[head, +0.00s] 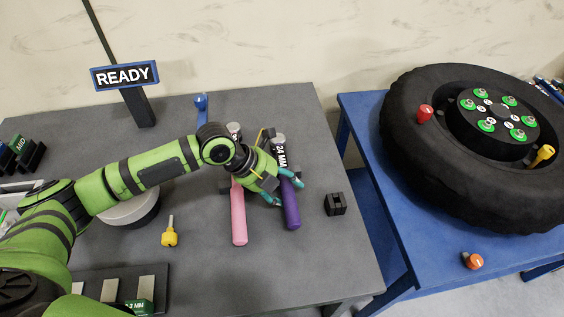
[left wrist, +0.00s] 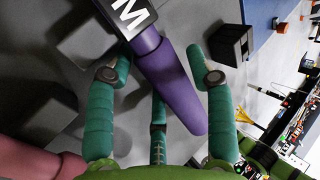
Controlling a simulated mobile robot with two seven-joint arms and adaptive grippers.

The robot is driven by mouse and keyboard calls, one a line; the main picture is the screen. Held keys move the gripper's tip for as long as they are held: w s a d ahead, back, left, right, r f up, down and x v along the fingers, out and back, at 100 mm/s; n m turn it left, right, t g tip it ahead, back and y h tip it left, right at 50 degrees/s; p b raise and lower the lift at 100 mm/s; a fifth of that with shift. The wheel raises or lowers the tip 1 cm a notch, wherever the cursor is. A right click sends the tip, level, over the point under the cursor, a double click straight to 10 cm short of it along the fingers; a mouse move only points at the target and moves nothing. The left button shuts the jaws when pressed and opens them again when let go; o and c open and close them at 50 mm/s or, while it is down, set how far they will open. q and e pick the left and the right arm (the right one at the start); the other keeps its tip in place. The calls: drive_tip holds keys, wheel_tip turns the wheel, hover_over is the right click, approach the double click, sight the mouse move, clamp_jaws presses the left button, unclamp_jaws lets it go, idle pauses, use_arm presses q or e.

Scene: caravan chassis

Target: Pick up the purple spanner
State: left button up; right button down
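The purple spanner (head: 291,207) lies on the grey table with its handle towards the front and a "24 MM" label on its upper part. My left gripper (head: 282,190) is over the spanner's handle. In the left wrist view the purple handle (left wrist: 176,84) runs between the open teal fingers of my left gripper (left wrist: 160,75), with gaps visible at its sides. The fingers are not closed on it. The spanner's far end is partly hidden by my gripper in the head view. My right gripper is not in view.
A pink spanner (head: 238,215) lies close to the left of the purple one. A small black block (head: 335,204) is to the right. A yellow screwdriver-like tool (head: 169,233) lies left. A blue table (head: 395,225) bears a large tyre (head: 400,150). Bare grey table lies in front.

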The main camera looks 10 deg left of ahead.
use_arm(q)
clamp_jaws()
drive_tip(key=shift+w+r, duration=0.1)
drive_tip(key=shift+r, duration=0.15)
